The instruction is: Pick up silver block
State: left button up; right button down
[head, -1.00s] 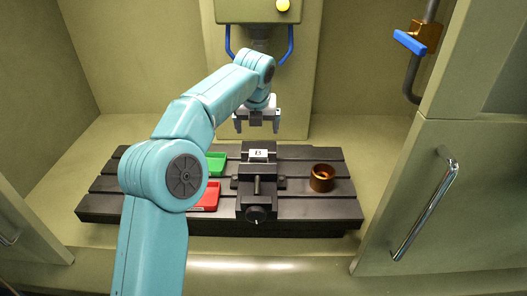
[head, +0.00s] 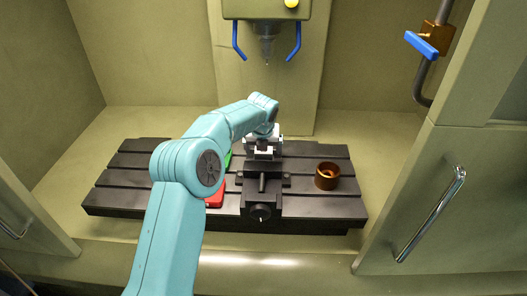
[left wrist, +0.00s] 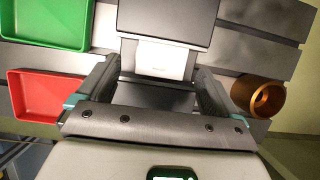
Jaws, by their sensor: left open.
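The silver block (left wrist: 160,60) sits in the dark vise (left wrist: 165,18), between its jaws, in the left wrist view. In the head view the block (head: 262,154) shows as a small pale patch at the top of the vise (head: 262,186), partly hidden by my gripper. My left gripper (head: 263,149) is open, with its fingers just above the vise on either side of the block. In the left wrist view the fingers (left wrist: 157,75) spread left and right of the block; I cannot tell whether they touch it. My right gripper is in neither view.
The vise stands on a dark slotted table (head: 125,180). A green tray (left wrist: 50,22) and a red tray (left wrist: 42,95) lie left of it, mostly behind my arm in the head view. A brown ring (head: 327,176) stands right. A machine spindle (head: 266,45) hangs above.

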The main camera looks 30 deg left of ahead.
pick_arm(q)
jog(key=x, duration=0.3)
jog(key=shift+w+a, duration=0.1)
jog(key=shift+w, duration=0.15)
jog(key=shift+s+d+r, duration=0.2)
jog(key=shift+s+r, duration=0.05)
jog(key=shift+s, duration=0.1)
jog(key=shift+w+a+f, duration=0.15)
jog(key=shift+w+f, duration=0.05)
jog(key=shift+w, duration=0.05)
jog(key=c, duration=1)
jog(key=shift+c, duration=1.1)
jog(key=shift+s+r, duration=0.1)
jog(key=shift+r, duration=0.05)
